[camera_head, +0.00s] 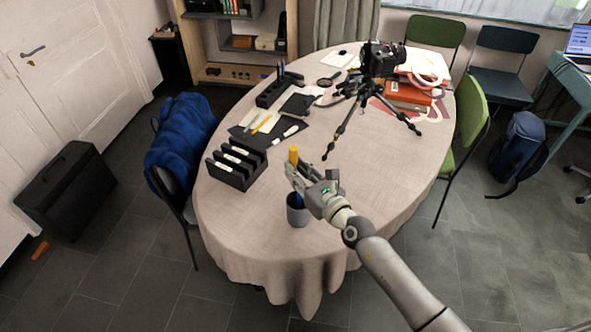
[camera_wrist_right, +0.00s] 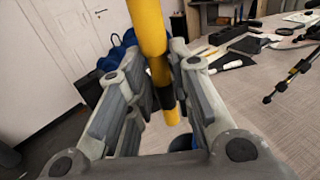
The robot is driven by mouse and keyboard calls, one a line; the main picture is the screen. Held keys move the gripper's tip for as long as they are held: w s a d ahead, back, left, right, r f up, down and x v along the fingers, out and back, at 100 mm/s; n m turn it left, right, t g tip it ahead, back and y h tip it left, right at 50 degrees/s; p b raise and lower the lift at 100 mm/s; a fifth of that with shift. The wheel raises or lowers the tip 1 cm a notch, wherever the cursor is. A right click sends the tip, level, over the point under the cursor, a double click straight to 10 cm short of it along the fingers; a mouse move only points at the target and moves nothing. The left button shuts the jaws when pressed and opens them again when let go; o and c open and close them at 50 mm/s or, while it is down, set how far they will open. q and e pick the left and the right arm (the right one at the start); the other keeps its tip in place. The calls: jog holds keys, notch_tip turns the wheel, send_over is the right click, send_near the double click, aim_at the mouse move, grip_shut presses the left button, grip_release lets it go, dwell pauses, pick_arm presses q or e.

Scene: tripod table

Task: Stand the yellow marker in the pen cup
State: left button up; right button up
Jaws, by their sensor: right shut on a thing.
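The yellow marker (camera_head: 294,155) stands roughly upright in my right gripper (camera_head: 296,175), its yellow upper end showing above the fingers. In the right wrist view the marker (camera_wrist_right: 150,30) runs down between the two fingers (camera_wrist_right: 160,85), with a dark band and a yellow lower part. The grey-blue pen cup (camera_head: 298,214) stands on the table just below the gripper in the head view. The gripper hides part of the cup's mouth, so I cannot tell whether the marker's lower end is above or inside it. My left gripper is not in view.
A black slotted rack (camera_head: 237,165) stands left of the cup. A dark mat (camera_head: 255,133) with pens lies behind it. A tripod with a camera (camera_head: 377,60) stands at the back, its legs spread. The cloth right of the cup is clear.

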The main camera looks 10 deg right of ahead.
jog(key=shift+f+b, duration=5)
jog(key=shift+f, duration=0.45)
jog(key=o, duration=0.9)
jog(key=v, duration=1.2)
jog(key=shift+r, duration=0.1)
